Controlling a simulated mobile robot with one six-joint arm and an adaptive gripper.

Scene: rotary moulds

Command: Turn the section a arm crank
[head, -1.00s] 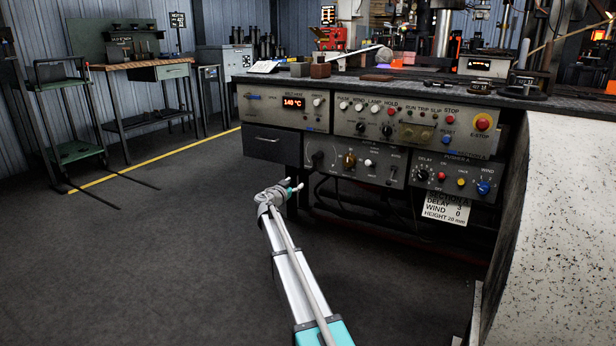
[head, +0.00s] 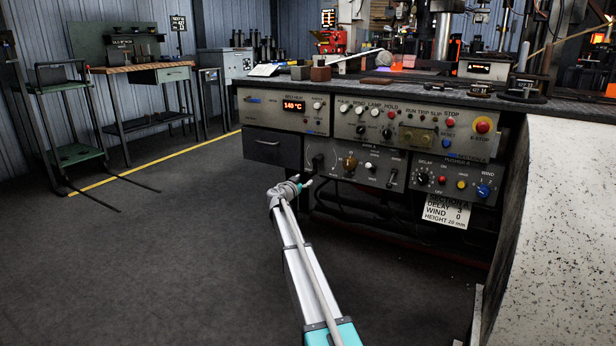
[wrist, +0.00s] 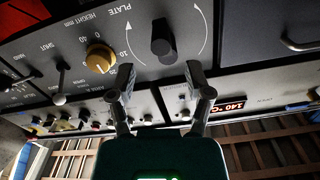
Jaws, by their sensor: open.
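The arm panel (head: 335,177) is the lower left grey panel on the bench front. Its black crank (head: 318,160) is at the panel's left end, beside a brass dial (head: 350,162). My gripper (head: 306,184) is just in front of and below the crank. In the wrist view the panel is upside down. The black crank (wrist: 163,38) shows there between two curved arrows, beyond the fingertips. My gripper (wrist: 160,82) is open and empty, its fingers spread to either side of the crank's line. I see a gap between the fingertips and the crank.
A small lever (wrist: 59,98) and the brass dial (wrist: 100,57) are close to the crank. A drawer (head: 272,146) is to its left. Pusher panel (head: 455,184) and a hanging card (head: 446,211) are to the right. The floor (head: 150,270) at left is clear.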

